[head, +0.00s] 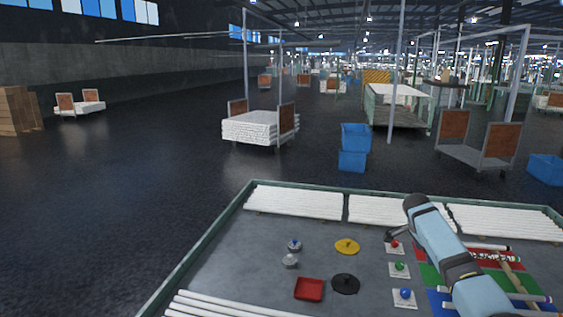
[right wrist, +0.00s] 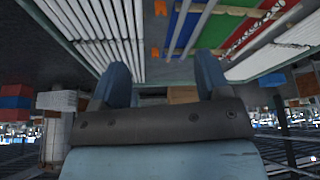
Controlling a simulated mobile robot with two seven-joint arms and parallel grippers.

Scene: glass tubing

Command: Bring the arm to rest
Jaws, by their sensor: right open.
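My right arm comes in from the lower right in the head view, above the right part of the work table (head: 225,268). Its gripper end is largely hidden behind the arm, near the button plates. In the right wrist view my right gripper (right wrist: 163,82) has its two blue fingers apart, with nothing between them. White tubes (right wrist: 105,30) and coloured mats (right wrist: 235,30) on the table lie beyond the fingers. My left gripper is not in the head view.
The table holds a red tray (head: 309,289), a yellow disc (head: 347,246), a black disc (head: 345,284), and plates with red, green (head: 399,269) and blue (head: 405,297) buttons. White tubes (head: 295,202) line its edges. Carts and blue crates (head: 354,138) stand beyond.

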